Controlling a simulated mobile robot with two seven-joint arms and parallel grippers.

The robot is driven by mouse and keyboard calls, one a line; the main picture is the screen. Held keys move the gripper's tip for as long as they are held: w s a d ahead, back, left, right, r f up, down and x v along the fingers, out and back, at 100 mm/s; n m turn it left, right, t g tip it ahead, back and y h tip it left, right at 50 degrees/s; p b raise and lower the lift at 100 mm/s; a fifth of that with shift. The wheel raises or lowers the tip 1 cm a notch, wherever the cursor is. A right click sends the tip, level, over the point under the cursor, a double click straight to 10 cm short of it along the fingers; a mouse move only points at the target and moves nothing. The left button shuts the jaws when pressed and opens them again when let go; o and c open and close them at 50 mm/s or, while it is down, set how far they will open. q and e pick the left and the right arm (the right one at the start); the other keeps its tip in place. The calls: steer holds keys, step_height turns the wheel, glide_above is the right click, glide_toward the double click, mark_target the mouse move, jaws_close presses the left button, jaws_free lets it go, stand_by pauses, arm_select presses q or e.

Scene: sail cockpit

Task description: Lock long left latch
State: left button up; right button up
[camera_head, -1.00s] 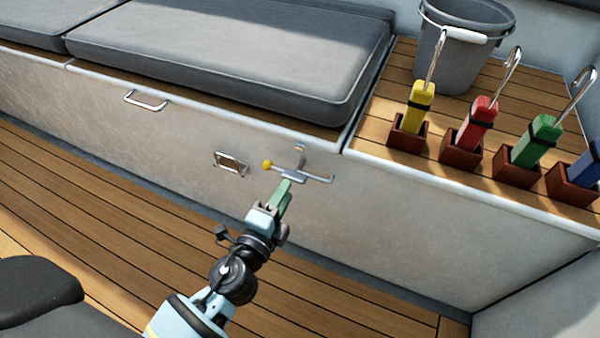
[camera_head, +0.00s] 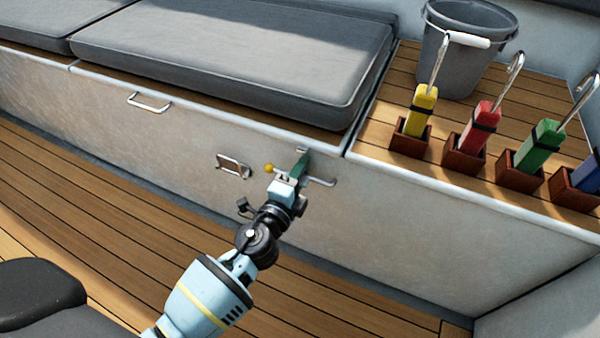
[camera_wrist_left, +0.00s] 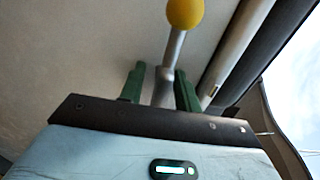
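The latch (camera_head: 322,182) is a metal fitting on the pale bench front, below the right end of the cushion. A yellow ball knob (camera_head: 268,167) sits at its left end, and a metal arm sticks out to the right. In the left wrist view the yellow knob (camera_wrist_left: 185,13) tops a metal lever (camera_wrist_left: 171,64). My left gripper (camera_head: 303,163) is at the latch and covers its middle. In the left wrist view its green fingers (camera_wrist_left: 160,85) stand apart, one on each side of the lever. I cannot tell whether either touches it. My right gripper is out of view.
A metal catch (camera_head: 233,165) is on the bench front left of the latch, and a handle (camera_head: 148,102) is farther left. The bench lid edge (camera_head: 215,109) overhangs above. A grey bucket (camera_head: 462,55) and several colored-handled hooks in wooden holders stand at right.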

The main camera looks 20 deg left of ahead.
arm_select(q)
steer(key=c, duration=0.7)
jaws_close()
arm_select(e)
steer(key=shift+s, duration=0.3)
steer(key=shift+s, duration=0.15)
